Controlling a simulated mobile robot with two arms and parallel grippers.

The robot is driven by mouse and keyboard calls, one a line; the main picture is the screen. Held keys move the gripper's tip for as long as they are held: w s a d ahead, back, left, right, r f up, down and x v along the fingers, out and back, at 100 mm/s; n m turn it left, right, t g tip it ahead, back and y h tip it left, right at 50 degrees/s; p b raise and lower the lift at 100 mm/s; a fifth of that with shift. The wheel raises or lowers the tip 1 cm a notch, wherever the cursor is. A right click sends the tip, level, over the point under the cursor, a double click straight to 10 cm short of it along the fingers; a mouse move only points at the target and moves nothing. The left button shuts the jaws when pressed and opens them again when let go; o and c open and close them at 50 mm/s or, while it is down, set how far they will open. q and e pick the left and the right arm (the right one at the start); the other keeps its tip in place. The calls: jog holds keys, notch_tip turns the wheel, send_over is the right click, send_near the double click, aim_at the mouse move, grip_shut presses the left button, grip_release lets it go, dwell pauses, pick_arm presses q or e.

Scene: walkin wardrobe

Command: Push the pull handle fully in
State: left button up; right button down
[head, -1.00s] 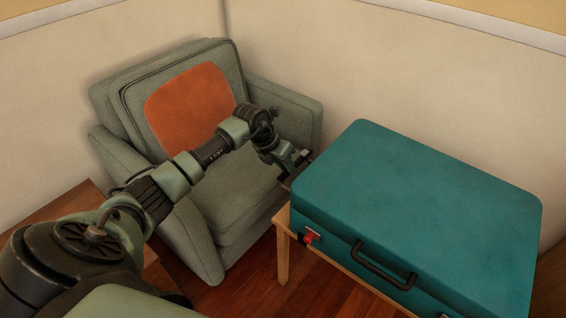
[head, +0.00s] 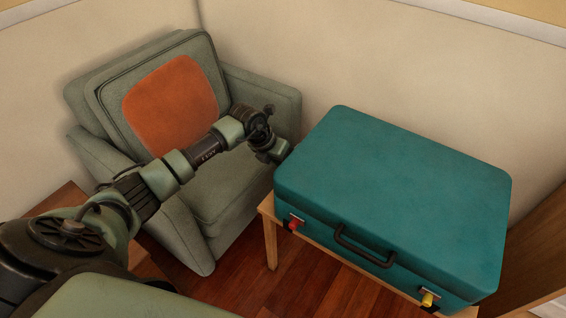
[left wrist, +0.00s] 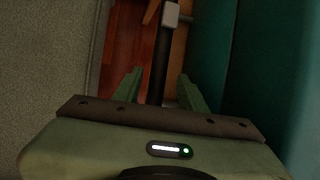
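The teal suitcase (head: 400,185) lies flat on a wooden stand, with its black carry handle (head: 364,249) on the front side. In the left wrist view, a dark bar with pale grey ends, apparently the pull handle (left wrist: 161,62), runs beside the suitcase's teal side (left wrist: 252,75). My left gripper (left wrist: 160,82) is open, its two green fingers apart on either side of the bar; contact cannot be told. In the head view my left gripper (head: 278,156) is at the suitcase's left end, its fingers mostly hidden. My right gripper is not in view.
A grey-green armchair (head: 235,195) with an orange cushion (head: 170,103) stands close left of the suitcase, leaving a narrow gap. The wooden stand (head: 270,240) is underneath. A red latch (head: 294,223) and a yellow latch (head: 428,299) are on the suitcase front.

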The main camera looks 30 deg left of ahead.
pick_arm(q)
jog(key=shift+a+r, duration=0.1)
jog(key=shift+r, duration=0.2)
jog(key=p+v, duration=0.1)
jog(key=v, duration=0.6)
jog(key=shift+p, duration=0.3)
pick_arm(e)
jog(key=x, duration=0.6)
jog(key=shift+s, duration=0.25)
pick_arm(q)
jog(key=shift+s+r, duration=0.1)
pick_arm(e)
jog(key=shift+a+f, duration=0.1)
pick_arm(q)
jog(key=shift+s, duration=0.1)
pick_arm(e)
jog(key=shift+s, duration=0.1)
